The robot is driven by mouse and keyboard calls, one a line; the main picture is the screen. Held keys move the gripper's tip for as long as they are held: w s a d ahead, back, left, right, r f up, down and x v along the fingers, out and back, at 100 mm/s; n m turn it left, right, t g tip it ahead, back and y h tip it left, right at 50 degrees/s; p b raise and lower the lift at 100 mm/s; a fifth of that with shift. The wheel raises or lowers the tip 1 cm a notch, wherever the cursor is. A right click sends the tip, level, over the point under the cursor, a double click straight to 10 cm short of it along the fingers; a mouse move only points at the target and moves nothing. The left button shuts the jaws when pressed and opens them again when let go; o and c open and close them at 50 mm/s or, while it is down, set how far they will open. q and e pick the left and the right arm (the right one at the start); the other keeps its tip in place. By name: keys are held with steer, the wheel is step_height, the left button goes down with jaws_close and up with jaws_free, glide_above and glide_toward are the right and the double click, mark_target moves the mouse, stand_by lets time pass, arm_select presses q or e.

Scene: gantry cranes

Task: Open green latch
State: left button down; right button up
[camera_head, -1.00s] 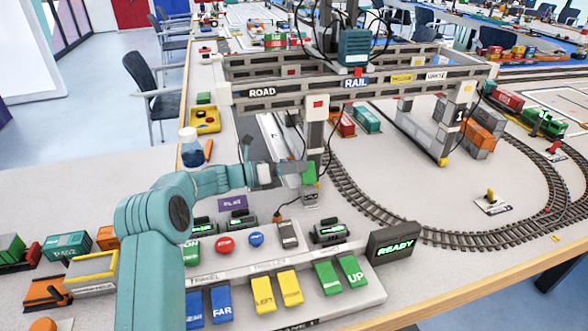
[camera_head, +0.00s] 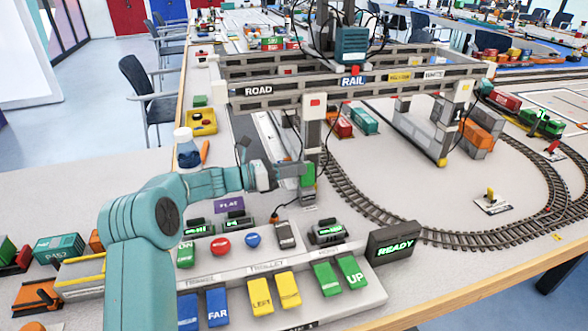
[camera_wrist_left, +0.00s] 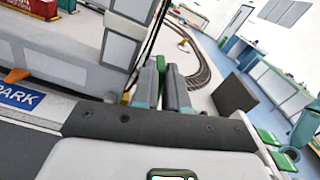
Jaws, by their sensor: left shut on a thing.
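The green latch (camera_head: 308,175) is on the lower part of the crane's near leg (camera_head: 313,143), just above the track panel. My left gripper (camera_head: 300,170) reaches in from the left, and its fingers are shut on the green latch. In the left wrist view, the two fingers of my left gripper (camera_wrist_left: 161,72) stand close together with a narrow strip of the green latch (camera_wrist_left: 161,65) between them. The fingers hide most of the latch there, so its exact angle is hard to tell. My right gripper does not show.
The control panel (camera_head: 330,295) with several coloured buttons lies in front, with a READY display (camera_head: 391,242) at its right. A bottle (camera_head: 187,150) stands left of the crane. The curved track (camera_head: 400,225) runs to the right. Black cables hang around the crane's near leg.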

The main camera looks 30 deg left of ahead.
arm_select(q)
steer(key=c, duration=1.2)
jaws_free()
steer(key=shift+d, duration=0.1)
steer(key=shift+o, duration=0.2)
steer(key=p+v, duration=0.1)
steer(key=v, duration=1.5)
steer(key=shift+a, duration=0.2)
steer(key=shift+s, duration=0.1)
steer(key=shift+r, duration=0.1)
